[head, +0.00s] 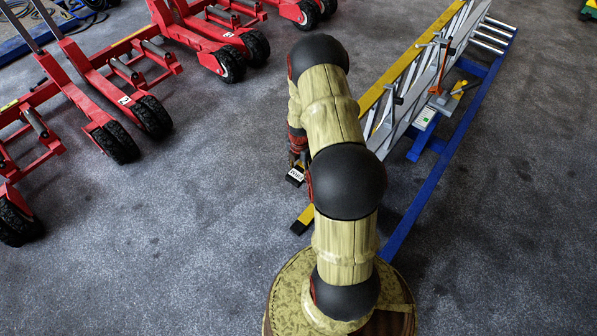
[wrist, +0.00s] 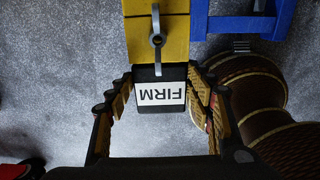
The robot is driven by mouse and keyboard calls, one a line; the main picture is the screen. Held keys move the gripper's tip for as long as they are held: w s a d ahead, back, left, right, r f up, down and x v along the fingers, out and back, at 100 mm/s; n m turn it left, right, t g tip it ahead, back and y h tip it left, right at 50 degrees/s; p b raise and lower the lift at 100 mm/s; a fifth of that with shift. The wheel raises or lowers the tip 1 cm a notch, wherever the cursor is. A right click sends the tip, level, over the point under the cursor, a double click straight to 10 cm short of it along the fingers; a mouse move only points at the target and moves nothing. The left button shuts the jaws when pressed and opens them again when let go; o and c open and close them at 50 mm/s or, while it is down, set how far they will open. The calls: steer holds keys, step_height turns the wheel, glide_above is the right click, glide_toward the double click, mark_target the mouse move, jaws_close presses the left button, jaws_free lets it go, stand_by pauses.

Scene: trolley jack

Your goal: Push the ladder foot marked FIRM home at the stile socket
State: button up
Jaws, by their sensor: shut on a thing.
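The ladder foot marked FIRM (wrist: 160,93) is a black block with a white label, upside down in the wrist view. My gripper (wrist: 163,98) has its fingers on either side of the foot and is shut on it. The foot meets the end of the yellow stile (wrist: 140,40) in that view. The depth of the foot in the socket is hidden. In the head view, the foot's white label (head: 295,174) shows left of my arm, which hides much of the stile end.
A black-ended yellow piece (head: 303,219) lies close beside my arm. The ladder (head: 400,95) rests along a blue stand (head: 455,135), with clamps and an orange-handled tool (head: 440,90). Red trolley jacks (head: 110,115) stand at left. The grey floor between is clear.

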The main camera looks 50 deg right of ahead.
mark_target(300, 171)
steer(key=o, duration=1.3)
steer(key=shift+d, duration=0.1)
steer(key=shift+o, duration=0.3)
step_height(300, 171, up, 12)
